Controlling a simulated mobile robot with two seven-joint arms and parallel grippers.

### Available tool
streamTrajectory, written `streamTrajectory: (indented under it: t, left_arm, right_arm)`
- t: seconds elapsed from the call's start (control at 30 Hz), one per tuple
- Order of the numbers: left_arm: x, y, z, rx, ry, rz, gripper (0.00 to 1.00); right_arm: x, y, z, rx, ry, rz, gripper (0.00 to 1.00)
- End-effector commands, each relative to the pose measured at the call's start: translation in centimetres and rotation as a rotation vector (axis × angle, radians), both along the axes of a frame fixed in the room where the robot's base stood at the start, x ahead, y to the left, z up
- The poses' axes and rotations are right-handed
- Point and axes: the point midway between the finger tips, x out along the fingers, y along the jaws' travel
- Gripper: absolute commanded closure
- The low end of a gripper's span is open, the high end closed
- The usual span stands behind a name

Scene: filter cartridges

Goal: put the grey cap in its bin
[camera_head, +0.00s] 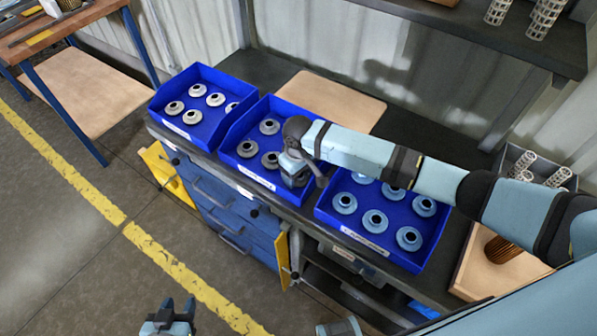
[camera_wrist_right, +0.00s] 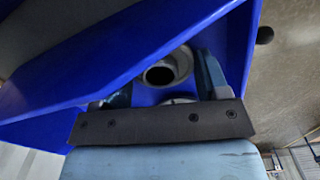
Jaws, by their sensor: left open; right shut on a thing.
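My right arm reaches across the bench from the right, and its gripper (camera_head: 300,180) is at the front right part of the middle blue bin (camera_head: 226,152), which holds grey caps (camera_head: 247,149). In the right wrist view the fingers (camera_wrist_right: 165,88) are shut on the grey cap (camera_wrist_right: 181,100). Only a sliver of this cap shows above the dark gripper plate. Another grey ring-shaped cap (camera_wrist_right: 166,72) lies just beyond, inside the blue walls. I cannot tell whether the held cap touches the bin floor. My left gripper (camera_head: 171,309) is open and empty at the bottom, over the floor.
The left blue bin (camera_head: 203,139) holds several pale caps; the right blue bin (camera_head: 407,262) holds several bluish caps. A wooden board (camera_head: 335,102) lies behind the middle bin. A tray with mesh cylinders (camera_head: 540,172) and a pleated brown filter (camera_head: 502,249) are at the right.

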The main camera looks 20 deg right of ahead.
Motion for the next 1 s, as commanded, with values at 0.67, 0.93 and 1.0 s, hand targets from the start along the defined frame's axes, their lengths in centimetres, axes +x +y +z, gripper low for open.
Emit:
streamTrajectory:
  t: [0.67,0.93,1.0]
  left_arm:
    - [0.0,0.0,0.0,0.001,0.002,0.000,0.57]
    - [0.0,0.0,0.0,0.000,0.002,-0.001,0.57]
    - [0.0,0.0,0.1,0.000,0.002,-0.001,0.57]
  right_arm:
    - [0.0,0.0,-0.2,0.001,0.000,0.000,0.06]
    - [0.1,0.1,2.3,0.002,-0.002,0.001,0.06]
    - [0.1,0.1,3.9,0.003,-0.003,0.002,0.06]
